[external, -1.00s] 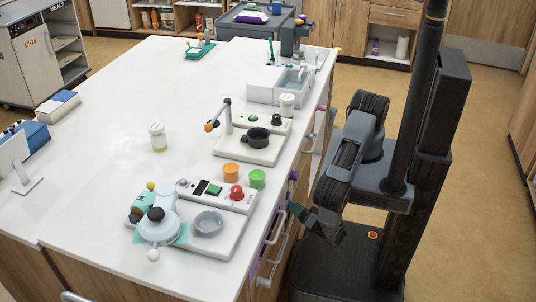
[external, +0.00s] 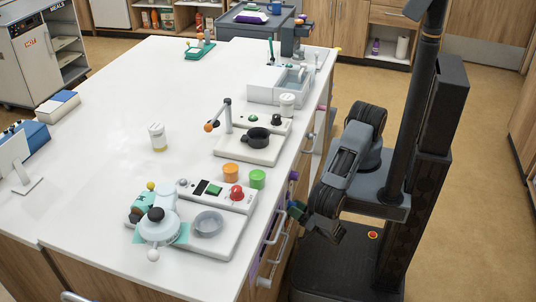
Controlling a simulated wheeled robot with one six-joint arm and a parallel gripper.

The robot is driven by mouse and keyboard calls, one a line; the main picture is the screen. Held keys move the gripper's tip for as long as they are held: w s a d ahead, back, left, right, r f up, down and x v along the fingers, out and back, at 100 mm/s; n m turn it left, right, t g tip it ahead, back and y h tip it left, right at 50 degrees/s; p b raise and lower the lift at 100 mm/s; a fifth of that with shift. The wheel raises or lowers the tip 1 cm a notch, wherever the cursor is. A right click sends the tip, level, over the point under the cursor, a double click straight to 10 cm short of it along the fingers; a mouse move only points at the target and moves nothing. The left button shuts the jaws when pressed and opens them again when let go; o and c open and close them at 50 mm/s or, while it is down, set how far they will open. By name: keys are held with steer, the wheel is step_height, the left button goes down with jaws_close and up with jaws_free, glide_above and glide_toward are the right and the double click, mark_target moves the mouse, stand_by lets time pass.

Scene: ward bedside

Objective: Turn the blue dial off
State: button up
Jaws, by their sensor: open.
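I cannot make out a clearly blue dial. A purple knob (external: 293,176) sticks out from the counter's front side, just above my gripper. My gripper (external: 294,209) is beside the counter front, below the top edge and close to the drawer handles. Its jaws are open and look empty; they are small and partly hidden by the arm. A red knob (external: 237,192) is on the near appliance on the counter top, and a dark knob (external: 276,119) is on the panel behind the black pot.
The white counter (external: 95,140) has free room at the left and middle. Orange (external: 231,172) and green (external: 257,179) cups and a white jar (external: 157,137) stand on it. Metal drawer handles (external: 276,227) stick out near my gripper.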

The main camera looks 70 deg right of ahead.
steer(key=b+v, duration=0.3)
steer(key=v, duration=1)
steer(key=shift+s+b, duration=0.35)
steer(key=shift+a, duration=0.1)
